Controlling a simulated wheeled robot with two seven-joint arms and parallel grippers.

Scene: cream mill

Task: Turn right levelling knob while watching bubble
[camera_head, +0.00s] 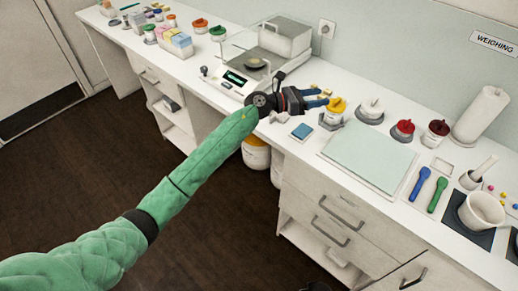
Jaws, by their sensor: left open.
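The white balance (237,79) stands on the counter, with a lit green display (234,77) at its front and a round dark pan (256,63) behind. A small dark knob (204,70) shows at the balance's left front. The right levelling knob cannot be made out; my left gripper and wrist cover the area at the balance's right front. The bubble is too small to tell. My left gripper (322,98) is open, right of the balance, with its blue fingers pointing right towards a yellow-lidded jar (336,108). Nothing shows between the fingers. My right gripper is out of view.
Right of the gripper are a white-lidded jar (370,108), red-lidded jars (403,129), a pale green mat (369,152) and a mortar (481,209). More jars (200,26) stand at the far left.

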